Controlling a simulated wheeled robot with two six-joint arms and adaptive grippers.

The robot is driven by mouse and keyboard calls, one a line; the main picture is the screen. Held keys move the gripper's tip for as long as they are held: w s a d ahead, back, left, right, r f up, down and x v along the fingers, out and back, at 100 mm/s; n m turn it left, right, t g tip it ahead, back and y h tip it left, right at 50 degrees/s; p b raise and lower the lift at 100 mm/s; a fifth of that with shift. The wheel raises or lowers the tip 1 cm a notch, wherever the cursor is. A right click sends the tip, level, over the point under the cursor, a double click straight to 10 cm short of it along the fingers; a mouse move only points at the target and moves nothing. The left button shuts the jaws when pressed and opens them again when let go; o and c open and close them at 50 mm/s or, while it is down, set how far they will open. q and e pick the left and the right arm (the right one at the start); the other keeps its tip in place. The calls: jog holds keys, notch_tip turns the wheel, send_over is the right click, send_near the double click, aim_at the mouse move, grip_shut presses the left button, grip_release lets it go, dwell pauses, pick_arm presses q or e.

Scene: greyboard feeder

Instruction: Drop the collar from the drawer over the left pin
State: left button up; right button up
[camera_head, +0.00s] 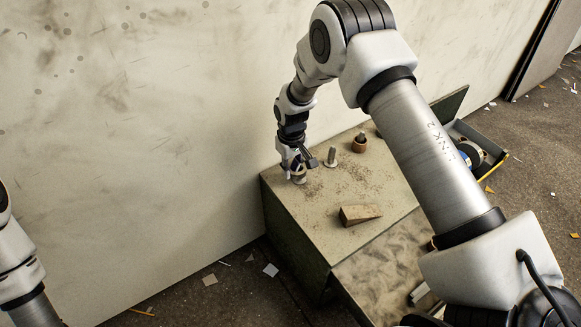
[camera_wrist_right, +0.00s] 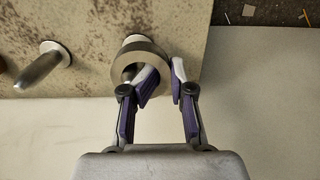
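My right gripper (camera_head: 299,165) is at the left pin (camera_head: 299,179) on the greenish-grey box top. In the right wrist view the gripper (camera_wrist_right: 165,72) has one finger inside the grey metal collar (camera_wrist_right: 121,66) and the other against its outside, so it is shut on the ring's wall. The left pin's pale base (camera_wrist_right: 133,39) shows just beyond the collar. Whether the collar is around the pin or above it I cannot tell. The drawer (camera_head: 494,147) stands open at the right. My left gripper is out of view.
A bare middle pin (camera_head: 331,156) stands upright; it also shows in the wrist view (camera_wrist_right: 40,68). Behind it a pin carries a brown ring (camera_head: 360,145). A wooden wedge (camera_head: 360,214) lies on the box top (camera_head: 318,210). A pale wall (camera_head: 130,150) rises close behind.

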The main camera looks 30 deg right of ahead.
jog(key=shift+d+r, duration=0.15)
jog(key=shift+r, duration=0.1)
notch_tip(320, 180, up, 12)
jog(key=shift+f, duration=0.25)
jog(key=shift+a, duration=0.2)
